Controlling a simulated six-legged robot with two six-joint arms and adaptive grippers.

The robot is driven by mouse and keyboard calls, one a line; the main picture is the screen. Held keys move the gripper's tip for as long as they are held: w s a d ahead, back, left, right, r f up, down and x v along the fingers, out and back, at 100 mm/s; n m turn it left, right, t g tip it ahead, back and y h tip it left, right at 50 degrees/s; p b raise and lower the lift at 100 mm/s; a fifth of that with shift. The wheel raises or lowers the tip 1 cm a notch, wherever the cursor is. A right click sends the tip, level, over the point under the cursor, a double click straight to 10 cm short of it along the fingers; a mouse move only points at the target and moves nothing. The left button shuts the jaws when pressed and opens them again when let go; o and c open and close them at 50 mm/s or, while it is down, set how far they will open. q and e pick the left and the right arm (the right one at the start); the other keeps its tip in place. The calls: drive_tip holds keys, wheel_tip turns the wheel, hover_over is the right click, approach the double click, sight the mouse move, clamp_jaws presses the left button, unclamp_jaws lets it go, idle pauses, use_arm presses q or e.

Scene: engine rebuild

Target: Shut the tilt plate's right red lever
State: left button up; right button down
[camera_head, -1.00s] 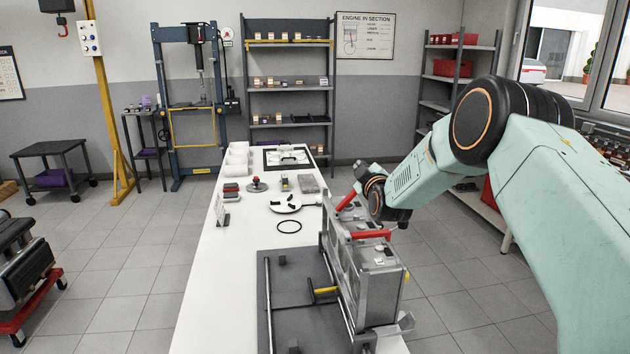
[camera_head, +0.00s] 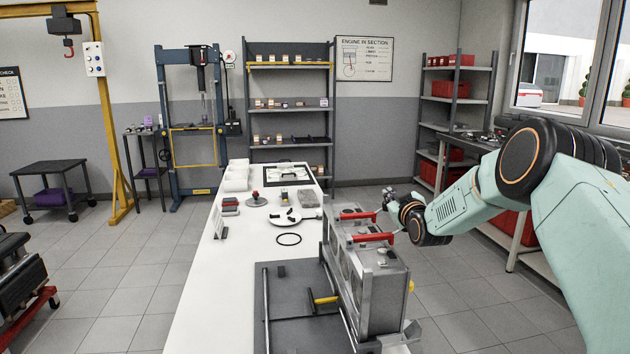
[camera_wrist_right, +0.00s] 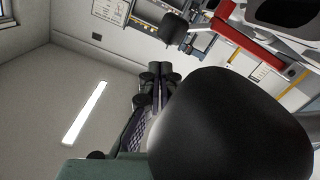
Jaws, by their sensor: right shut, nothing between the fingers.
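The engine block (camera_head: 378,288) stands on edge at the dark grey tilt plate (camera_head: 290,335) on the white bench. Two red levers lie across its top: a far one (camera_head: 358,215) and a nearer one (camera_head: 373,238). Both look about level in the head view. My right gripper (camera_head: 389,197) is shut and empty, just right of and slightly above the far lever's end, with a small gap to it. A red lever (camera_wrist_right: 250,44) also crosses the upper right of the right wrist view. My left gripper is not in view.
A yellow handle (camera_head: 325,299) sticks out left of the block. A black ring (camera_head: 289,239), a white round dish (camera_head: 285,218) and small parts lie farther back on the bench (camera_head: 225,275). The floor right of the block is clear.

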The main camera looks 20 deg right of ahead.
drive_tip(key=shift+w+f, duration=0.2)
drive_tip(key=shift+f, duration=0.1)
drive_tip(key=shift+s+d+r, duration=0.1)
drive_tip(key=shift+s+r, duration=0.05)
drive_tip(key=shift+s, duration=0.1)
drive_tip(key=shift+w, duration=0.1)
